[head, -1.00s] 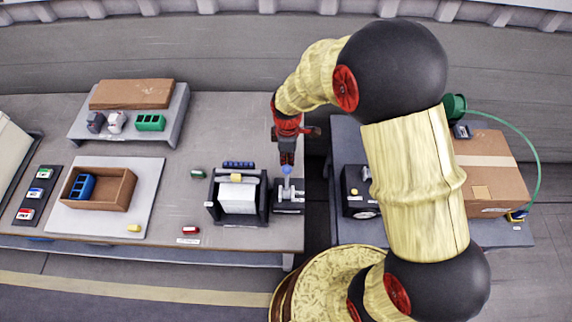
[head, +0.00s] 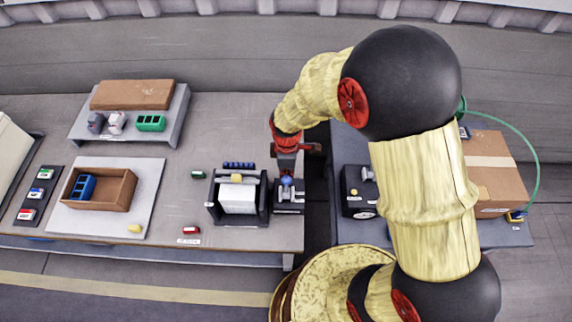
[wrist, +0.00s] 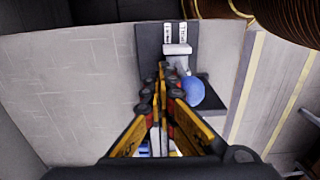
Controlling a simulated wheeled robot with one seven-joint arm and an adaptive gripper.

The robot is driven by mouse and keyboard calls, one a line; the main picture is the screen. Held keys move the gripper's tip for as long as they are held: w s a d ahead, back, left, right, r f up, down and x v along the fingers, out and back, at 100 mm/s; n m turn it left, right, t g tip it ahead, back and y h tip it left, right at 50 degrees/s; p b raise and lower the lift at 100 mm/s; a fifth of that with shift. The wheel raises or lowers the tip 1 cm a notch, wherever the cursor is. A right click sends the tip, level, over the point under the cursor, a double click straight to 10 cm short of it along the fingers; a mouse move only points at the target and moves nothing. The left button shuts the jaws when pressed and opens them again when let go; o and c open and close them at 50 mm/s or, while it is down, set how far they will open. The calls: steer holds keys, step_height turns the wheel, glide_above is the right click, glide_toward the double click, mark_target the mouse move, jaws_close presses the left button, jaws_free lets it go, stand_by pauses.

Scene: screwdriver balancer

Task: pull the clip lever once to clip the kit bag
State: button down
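The clip lever, with a blue ball knob (head: 287,181), stands on a small dark base (head: 289,208) at the right end of the bench. The knob also shows in the wrist view (wrist: 194,91), beside my fingertips on their right. My gripper (head: 287,174) points down at the lever from behind; in the wrist view its fingers (wrist: 163,75) come together and look shut with nothing between them. Whether they touch the knob I cannot tell. The white kit bag (head: 238,198) sits in a black frame just left of the lever.
A brown tray (head: 121,190) with a blue block stands on a pale mat at left. A grey shelf behind it holds a green holder (head: 150,122). A black box (head: 357,190) and a cardboard carton (head: 493,165) stand on the right bench, across a gap.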

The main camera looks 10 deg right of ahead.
steer(key=shift+s+a, duration=0.55)
steer(key=shift+s, duration=2.15)
steer(key=w+d, duration=0.2)
steer(key=w, duration=0.8)
steer(key=shift+w, duration=0.15)
step_height(320, 180, up, 7)
steer(key=p, duration=0.5)
